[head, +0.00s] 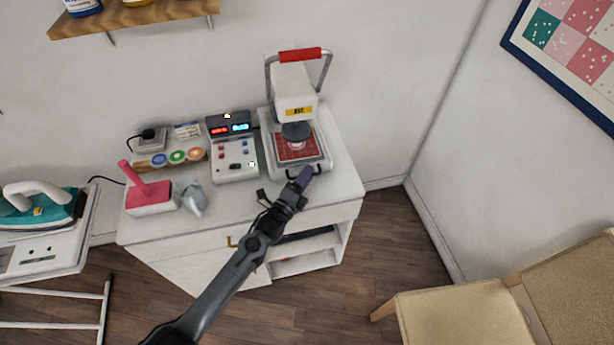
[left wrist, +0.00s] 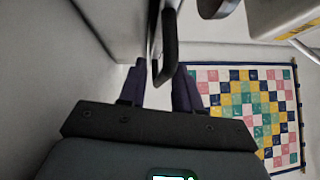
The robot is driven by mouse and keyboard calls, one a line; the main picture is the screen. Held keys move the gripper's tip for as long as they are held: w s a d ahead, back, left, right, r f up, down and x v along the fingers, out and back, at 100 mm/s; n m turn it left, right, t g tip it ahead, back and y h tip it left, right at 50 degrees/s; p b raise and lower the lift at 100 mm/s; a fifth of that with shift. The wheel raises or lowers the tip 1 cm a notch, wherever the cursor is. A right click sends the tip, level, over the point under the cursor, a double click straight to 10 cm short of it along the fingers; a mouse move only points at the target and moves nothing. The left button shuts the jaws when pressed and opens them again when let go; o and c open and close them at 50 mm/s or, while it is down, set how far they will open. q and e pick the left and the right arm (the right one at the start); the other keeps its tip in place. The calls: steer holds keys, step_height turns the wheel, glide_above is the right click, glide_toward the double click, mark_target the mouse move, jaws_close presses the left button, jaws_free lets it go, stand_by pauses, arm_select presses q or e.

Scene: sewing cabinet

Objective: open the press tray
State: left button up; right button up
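The white heat press (head: 293,85) with a red-topped lever stands at the cabinet's right end. Its press tray (head: 325,161) carries a red pad under the round dark press head. A dark bar handle (head: 319,170) runs along the tray's front edge; it also shows in the left wrist view (left wrist: 168,45). My left gripper (head: 303,178) is at this handle. In the left wrist view its two purple fingers (left wrist: 160,88) stand apart with the handle's near end between them. I cannot tell whether either finger touches it. My right gripper is not in view.
A control box (head: 234,160) with red and blue displays stands left of the press. A pink-handled block (head: 150,198) and a grey-blue item sit further left. An iron (head: 42,208) is at far left. A chair (head: 465,318) stands at lower right. Floor before the cabinet is clear.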

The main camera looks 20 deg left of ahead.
arm_select(q)
steer(key=shift+w+d, duration=0.1)
steer(key=shift+w, duration=0.2)
jaws_close()
steer(key=s+d+p, duration=0.2)
steer(key=s, duration=0.1)
steer(key=s+d+p, duration=0.1)
steer(key=p, duration=0.1)
steer(key=shift+s+d+r, duration=0.1)
steer(key=shift+s+r, duration=0.3)
steer(key=s+d+p, duration=0.3)
steer(key=s+d, duration=0.2)
steer(key=s, duration=0.2)
steer(key=shift+s+f, duration=0.35)
jaws_free()
